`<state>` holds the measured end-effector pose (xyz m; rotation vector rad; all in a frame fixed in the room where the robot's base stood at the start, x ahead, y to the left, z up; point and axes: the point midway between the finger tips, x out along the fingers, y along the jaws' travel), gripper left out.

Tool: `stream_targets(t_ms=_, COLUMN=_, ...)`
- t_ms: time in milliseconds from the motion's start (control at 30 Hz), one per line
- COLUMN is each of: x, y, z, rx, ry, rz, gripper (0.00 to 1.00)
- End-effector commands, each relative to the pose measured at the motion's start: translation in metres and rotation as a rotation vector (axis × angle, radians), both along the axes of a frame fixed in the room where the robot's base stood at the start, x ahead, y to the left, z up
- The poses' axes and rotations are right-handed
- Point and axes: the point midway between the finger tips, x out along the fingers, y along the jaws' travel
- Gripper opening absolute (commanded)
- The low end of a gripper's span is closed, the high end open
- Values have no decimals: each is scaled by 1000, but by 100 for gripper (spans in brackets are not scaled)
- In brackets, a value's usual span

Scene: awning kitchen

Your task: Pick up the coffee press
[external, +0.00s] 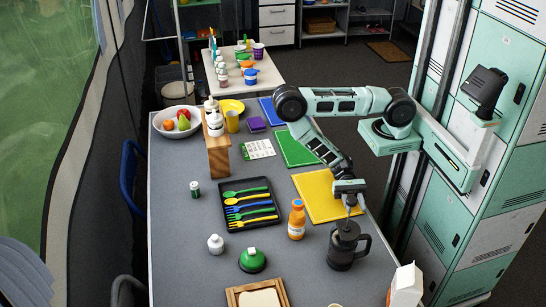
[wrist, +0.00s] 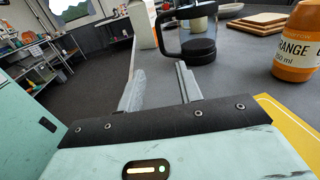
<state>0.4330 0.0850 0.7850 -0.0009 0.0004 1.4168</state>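The black coffee press (external: 343,250) stands upright on the grey table, with its handle on the right in the external view. In the wrist view, its black body (wrist: 198,50) and loop handle show at the top, partly cut off by the frame edge. My gripper (external: 350,208) is just behind the press's top in the external view. In the wrist view, my gripper (wrist: 158,82) has its two fingers apart with nothing between them, and the press is beyond the fingertips. Whether a finger touches the press cannot be told.
An orange juice bottle (external: 297,220) stands left of the press. A yellow board (external: 322,205) lies below my arm. A white carton (external: 406,286), green-topped item (external: 252,260) and bread board (external: 232,298) are nearer the camera. A black cutlery tray (external: 237,225) lies left. Lockers (external: 510,130) stand right.

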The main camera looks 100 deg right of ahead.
Motion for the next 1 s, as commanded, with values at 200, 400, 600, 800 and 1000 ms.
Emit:
stream_targets(t_ms=200, x=4, y=37, z=2, rx=3, ry=-2, rz=6, gripper=36)
stream_targets(t_ms=400, x=10, y=78, z=2, rx=3, ry=-2, rz=7, gripper=36)
stream_targets(t_ms=600, x=16, y=110, z=2, rx=2, ry=-1, rz=5, gripper=36)
stream_targets(t_ms=800, x=18, y=122, z=2, rx=1, ry=-1, rz=4, gripper=36)
stream_targets(t_ms=1000, x=23, y=150, z=6, rx=4, ry=-3, rz=6, gripper=36)
